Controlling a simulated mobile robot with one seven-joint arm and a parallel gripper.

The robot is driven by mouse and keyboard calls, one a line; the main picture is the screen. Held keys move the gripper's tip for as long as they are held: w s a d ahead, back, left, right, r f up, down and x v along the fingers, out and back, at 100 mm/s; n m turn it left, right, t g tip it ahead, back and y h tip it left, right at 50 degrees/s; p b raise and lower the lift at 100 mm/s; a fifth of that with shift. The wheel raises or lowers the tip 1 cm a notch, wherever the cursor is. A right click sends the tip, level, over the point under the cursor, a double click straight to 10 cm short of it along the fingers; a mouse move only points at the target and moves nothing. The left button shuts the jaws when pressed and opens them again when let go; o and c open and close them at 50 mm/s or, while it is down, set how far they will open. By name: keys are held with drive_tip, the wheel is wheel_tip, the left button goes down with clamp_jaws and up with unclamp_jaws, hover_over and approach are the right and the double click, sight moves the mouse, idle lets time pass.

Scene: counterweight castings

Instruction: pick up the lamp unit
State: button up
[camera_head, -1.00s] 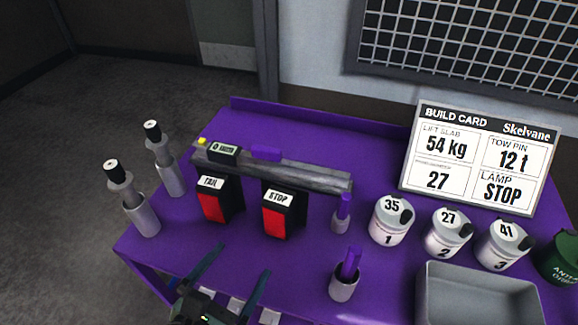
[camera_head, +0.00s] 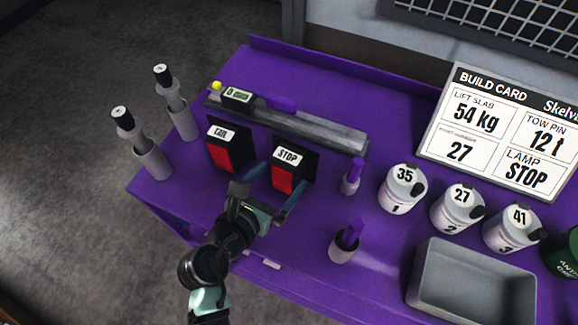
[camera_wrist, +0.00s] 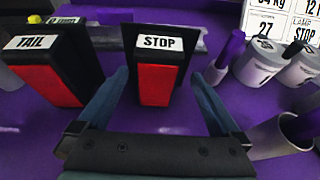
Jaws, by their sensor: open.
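Two lamp units with black housings and red lenses stand on the purple bench. The left one, labelled TAIL (camera_head: 226,150), also shows in the wrist view (camera_wrist: 45,75). The right one, labelled STOP (camera_head: 287,171), shows in the middle of the wrist view (camera_wrist: 154,84). The build card (camera_head: 505,130) reads LAMP STOP. My gripper (camera_head: 264,180) is open and empty in front of the STOP lamp. In the wrist view its two fingers (camera_wrist: 160,95) flank the lamp's lower front, one on each side, with gaps between them and the lamp.
A grey bar (camera_head: 310,128) lies behind the lamps. Two grey pins in holders (camera_head: 150,157) stand at the left. Purple-handled items in cups (camera_head: 344,244) stand to the right, near numbered canisters (camera_head: 402,190) and a grey bin (camera_head: 420,282). Bare bench lies between the cups and lamps.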

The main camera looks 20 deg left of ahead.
sight(282, 174)
drive_tip(key=x, duration=0.4)
drive_tip(key=shift+w+a+f, duration=0.15)
drive_tip(key=shift+w+f, duration=0.1)
drive_tip(key=shift+f, duration=0.05)
drive_tip(key=shift+r, duration=0.1)
clamp_jaws()
